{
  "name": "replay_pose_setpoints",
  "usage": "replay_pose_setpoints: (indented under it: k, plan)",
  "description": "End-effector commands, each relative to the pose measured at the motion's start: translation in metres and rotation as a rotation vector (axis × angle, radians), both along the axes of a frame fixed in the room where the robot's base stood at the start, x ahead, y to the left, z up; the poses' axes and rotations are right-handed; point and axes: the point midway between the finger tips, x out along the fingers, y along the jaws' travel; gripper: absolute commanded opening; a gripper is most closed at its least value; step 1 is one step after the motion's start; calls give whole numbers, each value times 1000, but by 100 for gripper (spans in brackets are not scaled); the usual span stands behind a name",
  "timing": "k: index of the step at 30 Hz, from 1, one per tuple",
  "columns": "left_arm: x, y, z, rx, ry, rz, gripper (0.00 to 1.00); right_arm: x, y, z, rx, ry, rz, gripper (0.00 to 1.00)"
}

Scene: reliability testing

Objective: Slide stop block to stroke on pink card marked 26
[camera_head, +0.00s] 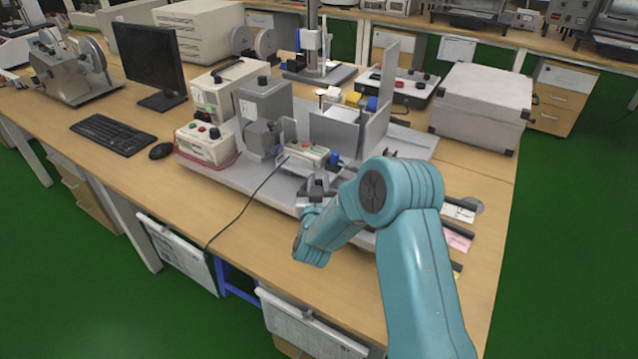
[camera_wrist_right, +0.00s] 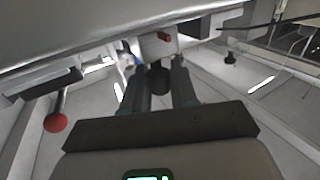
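My right gripper (camera_head: 312,191) is at the front of the grey bench fixture, partly behind my teal wrist in the head view. In the right wrist view its two fingers (camera_wrist_right: 158,75) are apart, one on each side of a short black knob (camera_wrist_right: 158,82). A thin gap seems to show beside the knob; I cannot tell whether they touch. The knob hangs under a light grey block (camera_wrist_right: 158,46) with a small red mark, which may be the stop block. A pink card (camera_head: 457,240) lies at the right; its number is unreadable. My left gripper is not in view.
A white card (camera_head: 458,212) lies just behind the pink one. The grey fixture plate (camera_head: 272,193) spans the bench. A red ball on a lever (camera_wrist_right: 56,122) stands left of the fingers. A cable (camera_head: 243,207) crosses the front edge. A large grey case (camera_head: 485,105) stands behind.

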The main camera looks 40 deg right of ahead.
Motion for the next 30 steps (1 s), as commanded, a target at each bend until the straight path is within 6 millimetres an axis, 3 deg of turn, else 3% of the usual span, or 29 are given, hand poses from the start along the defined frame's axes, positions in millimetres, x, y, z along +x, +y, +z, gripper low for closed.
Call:
replay_pose_setpoints:
  k: [5,11,19,20,21,30]
  plan:
    - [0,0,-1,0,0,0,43,-1,0,0,0,0,0,0]
    - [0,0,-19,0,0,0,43,-15,-5,-3,-1,-2,-2,0]
    - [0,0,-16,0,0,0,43,-17,-5,0,-1,-1,0,0]
    - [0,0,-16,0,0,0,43,-17,-4,0,-1,-1,0,37]
    - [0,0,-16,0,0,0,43,-17,-4,0,-1,-1,0,46]
    - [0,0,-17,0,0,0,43,-17,-3,0,0,0,0,46]
